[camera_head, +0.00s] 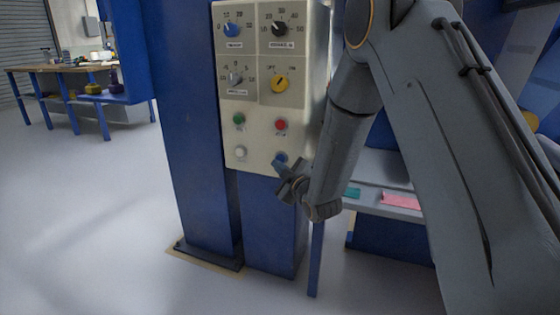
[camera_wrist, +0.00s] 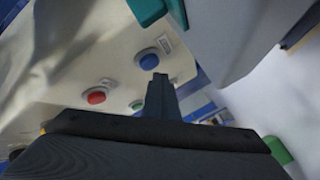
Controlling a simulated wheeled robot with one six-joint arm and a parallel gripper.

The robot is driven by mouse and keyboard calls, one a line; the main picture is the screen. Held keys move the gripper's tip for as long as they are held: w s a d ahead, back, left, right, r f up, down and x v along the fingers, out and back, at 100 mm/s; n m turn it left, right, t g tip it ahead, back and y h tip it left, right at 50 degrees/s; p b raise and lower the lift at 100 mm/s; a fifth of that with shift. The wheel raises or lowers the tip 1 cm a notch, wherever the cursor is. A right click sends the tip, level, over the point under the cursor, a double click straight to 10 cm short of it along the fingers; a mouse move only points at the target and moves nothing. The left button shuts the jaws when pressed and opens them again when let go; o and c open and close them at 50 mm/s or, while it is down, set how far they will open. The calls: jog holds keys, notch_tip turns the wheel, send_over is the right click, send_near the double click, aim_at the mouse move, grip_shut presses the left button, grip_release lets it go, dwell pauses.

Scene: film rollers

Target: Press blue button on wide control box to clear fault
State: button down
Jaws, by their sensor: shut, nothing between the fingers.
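The wide control box (camera_head: 255,110) is a cream panel on a blue post, with knobs above and buttons below. The blue button (camera_head: 281,157) is at its lower right, under the red button (camera_head: 281,125). In the wrist view the blue button (camera_wrist: 149,59) is just beyond my fingertips, and the red button (camera_wrist: 97,96) is to its lower left. My gripper (camera_head: 280,165) is shut and empty, its tip close to the blue button. In the wrist view my gripper (camera_wrist: 159,78) points at the button's lower edge. I cannot tell whether it touches.
A green button (camera_head: 239,119) and a white button (camera_head: 240,152) are on the panel's left. A blue post (camera_head: 195,130) stands left of the box. A shelf with a pink item (camera_head: 401,201) lies right, behind my arm. The floor at left is clear.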

jog(key=shift+w+d, duration=0.15)
jog(key=shift+w, duration=0.25)
jog(key=shift+w+d+r, duration=0.1)
jog(key=shift+w+d, duration=0.15)
jog(key=shift+w, duration=0.2)
dwell(0.8)
jog(key=shift+w+d+f, duration=0.1)
jog(key=shift+d+f, duration=0.05)
jog(key=shift+f, duration=0.2)
jog(key=shift+s+a+f, duration=0.1)
jog(key=shift+s+a, duration=0.2)
jog(key=shift+s, duration=0.25)
jog(key=shift+s+a+f, duration=0.1)
jog(key=shift+s+a, duration=0.2)
jog(key=shift+s, duration=0.25)
